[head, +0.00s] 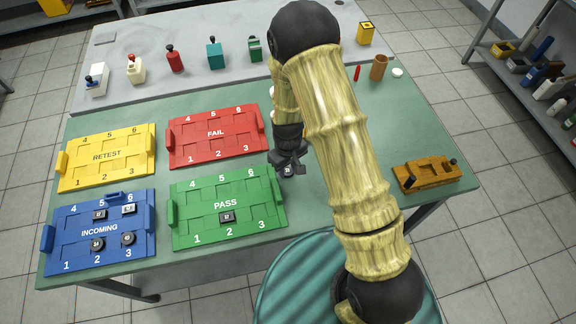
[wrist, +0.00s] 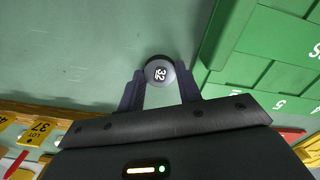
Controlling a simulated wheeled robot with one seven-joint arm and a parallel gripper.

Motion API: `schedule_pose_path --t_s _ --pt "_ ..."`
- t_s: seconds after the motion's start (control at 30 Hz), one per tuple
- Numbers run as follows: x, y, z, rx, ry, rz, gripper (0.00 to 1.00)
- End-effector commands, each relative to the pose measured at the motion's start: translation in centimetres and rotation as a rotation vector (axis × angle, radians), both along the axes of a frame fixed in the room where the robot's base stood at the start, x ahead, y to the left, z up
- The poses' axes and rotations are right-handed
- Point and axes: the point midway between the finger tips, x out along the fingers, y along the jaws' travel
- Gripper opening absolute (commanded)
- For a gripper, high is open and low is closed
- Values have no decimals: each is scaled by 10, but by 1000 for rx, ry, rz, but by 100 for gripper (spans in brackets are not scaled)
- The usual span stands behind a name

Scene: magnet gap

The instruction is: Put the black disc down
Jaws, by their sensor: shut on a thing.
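My gripper (head: 289,163) is shut on a black disc (wrist: 160,72), which has a white label reading 32. In the wrist view my gripper (wrist: 160,92) has one finger on each side of the disc. In the head view the gripper is over the green mat, just right of the upper right corner of the green PASS tray (head: 180,232). The disc (head: 288,171) shows small and dark below the fingers there. I cannot tell whether the disc touches the mat.
The red FAIL tray (head: 176,156), yellow RETEST tray (head: 72,180) and blue INCOMING tray (head: 60,262) stand left. INCOMING holds several pieces; PASS holds a black block (head: 227,216). A wooden fixture (head: 428,178) stands right. The mat (head: 310,200) around my gripper is mostly clear.

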Motion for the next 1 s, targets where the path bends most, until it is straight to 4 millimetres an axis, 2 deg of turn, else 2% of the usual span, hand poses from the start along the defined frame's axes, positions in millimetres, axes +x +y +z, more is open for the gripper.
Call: schedule_pose_path --t_s 0.03,0.07,0.37,0.53,0.67,1.0 --pt "0 0 -1 0 0 1 38" --pt "0 0 -1 0 0 1 44" --pt "0 0 0 0 0 1 44" --pt "1 0 9 0 -2 1 44" --pt "1 0 26 1 -4 2 44" --pt "1 1 84 2 -5 0 44"
